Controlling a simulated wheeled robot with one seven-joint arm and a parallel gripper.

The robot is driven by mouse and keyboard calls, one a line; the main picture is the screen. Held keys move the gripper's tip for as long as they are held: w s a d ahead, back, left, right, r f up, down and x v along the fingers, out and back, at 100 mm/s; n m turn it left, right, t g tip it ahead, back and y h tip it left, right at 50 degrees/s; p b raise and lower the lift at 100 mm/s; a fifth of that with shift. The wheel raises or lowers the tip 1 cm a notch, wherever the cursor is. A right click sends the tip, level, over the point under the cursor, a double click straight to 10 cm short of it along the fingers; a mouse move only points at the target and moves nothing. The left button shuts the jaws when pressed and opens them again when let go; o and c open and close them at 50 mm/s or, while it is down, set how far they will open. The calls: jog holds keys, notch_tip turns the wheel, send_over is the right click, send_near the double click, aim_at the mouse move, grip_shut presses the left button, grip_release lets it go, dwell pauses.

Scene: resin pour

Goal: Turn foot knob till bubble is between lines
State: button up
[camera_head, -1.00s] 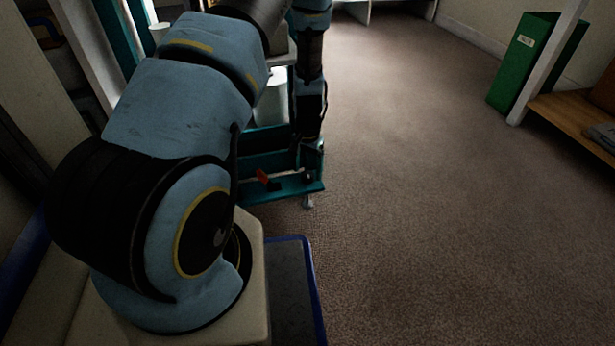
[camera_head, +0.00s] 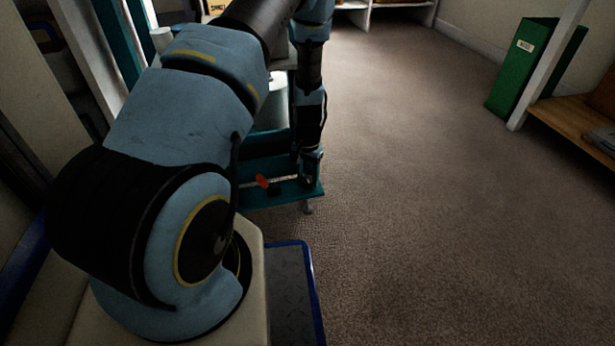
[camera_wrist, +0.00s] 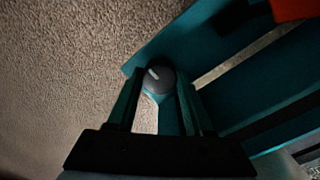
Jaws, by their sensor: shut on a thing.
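The foot knob (camera_wrist: 160,74) is a dark round knob with a pale line mark, at the corner of a teal frame in the wrist view. My gripper (camera_wrist: 158,84) is shut on it, one finger on each side. In the head view my gripper (camera_head: 311,158) is at the right front corner of the teal stand (camera_head: 285,192), and the knob itself cannot be made out there. A small metal foot (camera_head: 308,207) shows below that corner. I cannot make out the bubble or its lines in either view.
A red-orange part (camera_head: 262,181) lies on the teal stand, left of my gripper; it also shows in the wrist view (camera_wrist: 292,9). A green binder (camera_head: 522,65) stands by a wooden shelf (camera_head: 575,115) at the right. The carpet (camera_head: 430,180) between is clear.

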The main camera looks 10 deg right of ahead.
grip_shut()
jog(key=shift+r+n+p, duration=0.15)
jog(key=shift+n+p, duration=0.15)
jog(key=shift+p, duration=0.15)
jog(key=shift+r+n+p, duration=0.1)
jog(key=shift+n+p, duration=0.9)
jog(key=shift+p, duration=0.1)
jog(key=n+p, duration=0.2)
jog(key=shift+n, duration=0.3)
jog(key=n+p, duration=0.2)
jog(key=n, duration=0.1)
jog(key=shift+p, duration=0.4)
jog(key=shift+n+p, duration=0.8)
jog(key=shift+n, duration=1)
jog(key=shift+f, duration=0.2)
